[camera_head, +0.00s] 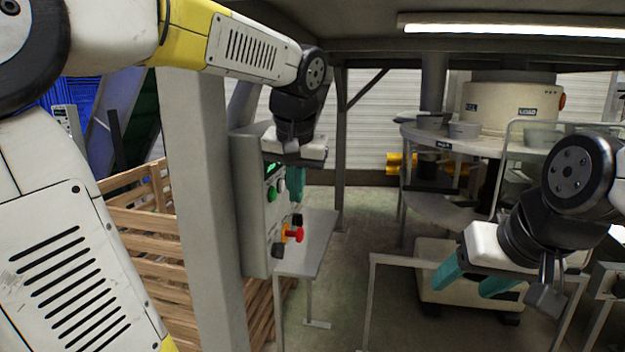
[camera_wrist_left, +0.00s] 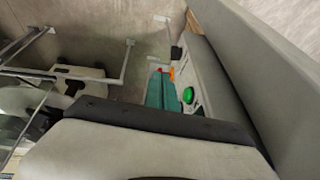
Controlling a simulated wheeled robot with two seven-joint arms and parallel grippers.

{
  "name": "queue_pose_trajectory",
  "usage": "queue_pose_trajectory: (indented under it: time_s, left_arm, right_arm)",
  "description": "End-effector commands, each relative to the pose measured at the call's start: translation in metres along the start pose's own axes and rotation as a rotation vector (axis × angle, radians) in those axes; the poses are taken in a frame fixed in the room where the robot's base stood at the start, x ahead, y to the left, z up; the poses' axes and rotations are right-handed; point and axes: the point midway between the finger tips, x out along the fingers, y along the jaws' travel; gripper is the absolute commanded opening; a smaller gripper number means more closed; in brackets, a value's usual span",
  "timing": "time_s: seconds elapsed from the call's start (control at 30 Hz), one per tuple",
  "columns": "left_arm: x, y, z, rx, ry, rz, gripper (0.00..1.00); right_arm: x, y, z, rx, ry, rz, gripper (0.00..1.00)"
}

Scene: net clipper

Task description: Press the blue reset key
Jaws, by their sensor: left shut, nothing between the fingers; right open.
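A grey control box (camera_head: 252,215) is fixed to a post left of centre in the head view. Its face carries a green button (camera_head: 271,193), a lit green display above it and a red stop knob (camera_head: 294,234) lower down. My left gripper (camera_head: 295,182) is shut and empty, its teal fingers pointing down close to the upper part of the face. In the left wrist view the fingers (camera_wrist_left: 160,90) lie beside the green button (camera_wrist_left: 188,95); contact cannot be told. I cannot make out the blue key clearly; the gripper covers part of the face. My right gripper (camera_head: 472,281) is open and empty.
A small grey table (camera_head: 310,240) stands beside and below the box. Wooden crates (camera_head: 140,220) are behind the post. A round machine with a cream drum (camera_head: 508,107) stands at the back right, with metal rails (camera_head: 400,262) before it. Some floor between is clear.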

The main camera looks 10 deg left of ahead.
Motion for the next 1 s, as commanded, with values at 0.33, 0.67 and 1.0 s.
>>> queue_pose_trajectory:
  time_s: [0.33,0.67,1.0]
  left_arm:
    - [0.006,0.027,-0.115,-0.026,0.012,-0.287,0.0]
    - [0.005,0.039,-0.144,-0.053,0.044,-0.379,0.0]
    - [0.007,0.038,-0.143,-0.053,0.043,-0.378,0.0]
  right_arm:
    - [0.0,0.0,0.0,0.0,0.0,0.0,0.6]
    - [0.0,0.0,0.0,0.0,0.0,0.0,0.6]
    - [0.0,0.0,0.0,0.0,0.0,0.0,0.6]
